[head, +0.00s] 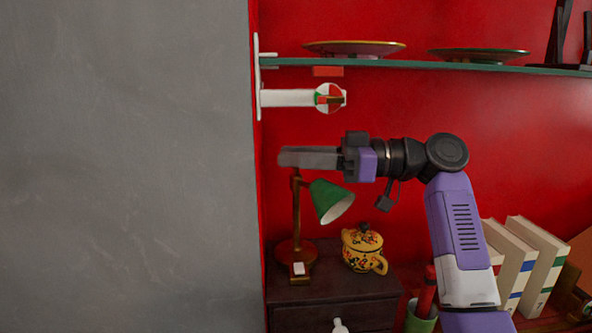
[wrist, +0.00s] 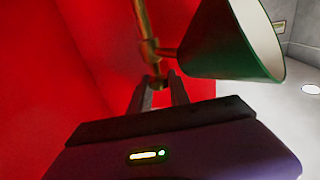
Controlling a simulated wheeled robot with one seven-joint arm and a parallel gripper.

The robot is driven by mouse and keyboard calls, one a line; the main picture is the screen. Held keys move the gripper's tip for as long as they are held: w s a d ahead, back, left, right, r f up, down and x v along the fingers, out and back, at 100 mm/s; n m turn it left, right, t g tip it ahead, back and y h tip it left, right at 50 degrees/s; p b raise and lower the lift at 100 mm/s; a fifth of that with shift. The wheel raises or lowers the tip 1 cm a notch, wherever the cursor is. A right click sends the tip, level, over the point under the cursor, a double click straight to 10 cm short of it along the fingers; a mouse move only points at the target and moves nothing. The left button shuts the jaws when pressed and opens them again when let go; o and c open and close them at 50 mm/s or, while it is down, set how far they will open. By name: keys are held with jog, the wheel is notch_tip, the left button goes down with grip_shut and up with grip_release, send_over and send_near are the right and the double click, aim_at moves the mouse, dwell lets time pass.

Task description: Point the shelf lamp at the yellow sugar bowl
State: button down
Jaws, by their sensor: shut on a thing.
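The lamp has a green cone shade (head: 328,200), a brass stem (head: 296,205) and a round base (head: 294,252) on a dark cabinet. In the head view its opening faces down and right, roughly toward the yellow sugar bowl (head: 362,246), which has dark decoration and stands right of the base. My gripper (head: 284,157) reaches in from the right at the top of the stem. In the wrist view the green shade (wrist: 225,40) is beside my gripper (wrist: 158,84), and its fingers are shut around the end of the lamp's brass stem (wrist: 143,22). The fingers partly hide the grip point.
Above is a glass shelf (head: 430,65) with plates, and a white bracket (head: 290,98) carries a round coloured piece under it. Books (head: 535,265) and a green cup (head: 420,318) stand at the lower right. A grey wall (head: 125,165) fills the left.

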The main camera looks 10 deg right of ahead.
jog(key=shift+n+g+y, duration=0.3)
jog(key=shift+n+g, duration=1.4)
jog(key=shift+g, duration=1)
jog(key=shift+f+n+g+p, duration=0.2)
jog(key=shift+n+g+p, duration=0.3)
jog(key=shift+n+g, duration=1)
jog(key=c, duration=1.2)
grip_release()
jog(key=shift+r+m+g, duration=0.1)
jog(key=shift+m+g, duration=0.2)
jog(key=shift+m+t+b, duration=0.4)
jog(key=shift+m+t, duration=0.5)
jog(key=shift+t, duration=0.5)
